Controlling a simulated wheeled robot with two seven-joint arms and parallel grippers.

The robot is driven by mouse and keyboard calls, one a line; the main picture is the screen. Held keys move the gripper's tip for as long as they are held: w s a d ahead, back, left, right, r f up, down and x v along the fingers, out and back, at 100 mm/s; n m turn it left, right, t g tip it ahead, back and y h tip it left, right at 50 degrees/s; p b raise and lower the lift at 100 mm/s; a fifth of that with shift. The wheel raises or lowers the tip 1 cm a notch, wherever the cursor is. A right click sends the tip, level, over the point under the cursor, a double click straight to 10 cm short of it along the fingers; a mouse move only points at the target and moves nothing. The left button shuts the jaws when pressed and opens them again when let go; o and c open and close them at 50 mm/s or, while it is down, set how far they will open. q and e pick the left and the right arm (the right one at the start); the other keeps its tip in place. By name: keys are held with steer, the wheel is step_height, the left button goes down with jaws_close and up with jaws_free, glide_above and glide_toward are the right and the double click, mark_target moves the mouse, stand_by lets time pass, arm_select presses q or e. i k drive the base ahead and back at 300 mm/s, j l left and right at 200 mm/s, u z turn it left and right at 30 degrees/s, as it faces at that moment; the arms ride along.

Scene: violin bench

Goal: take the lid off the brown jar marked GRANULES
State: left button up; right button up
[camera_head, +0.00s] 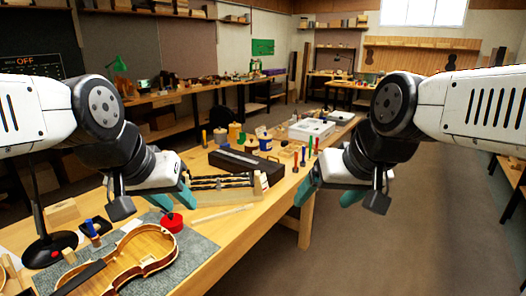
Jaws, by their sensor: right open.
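Small brown-amber jars stand at the far part of the bench, one (233,132) beside a white tub with a blue band (265,141). Any marking is too small to read, so I cannot tell which jar says GRANULES. My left gripper (175,200) hangs over the bench, left of the bow rack and well short of the jars; its teal fingers look apart and hold nothing. My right gripper (328,196) is open and empty, beyond the bench's right edge, nearer than the jars and to their right.
A violin body (127,258) and a red pot (172,222) are on a grey mat (198,246). A bow rack (228,193) and a long dark case (246,163) lie between my grippers. Several coloured-handled tools stand right of the case. A white box (311,130) is further back.

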mark_target(251, 143)
steer(key=u, duration=0.65)
steer(key=i+l+u, duration=0.15)
steer(key=u, duration=0.25)
steer(key=l+u, duration=0.35)
steer(key=i+l+u, duration=0.15)
steer(key=l+u, duration=0.25)
steer(key=l, duration=0.55)
steer(key=l+u, duration=0.35)
steer(key=l, duration=1.7)
steer(key=k+l+u, duration=0.1)
steer(key=l, duration=0.9)
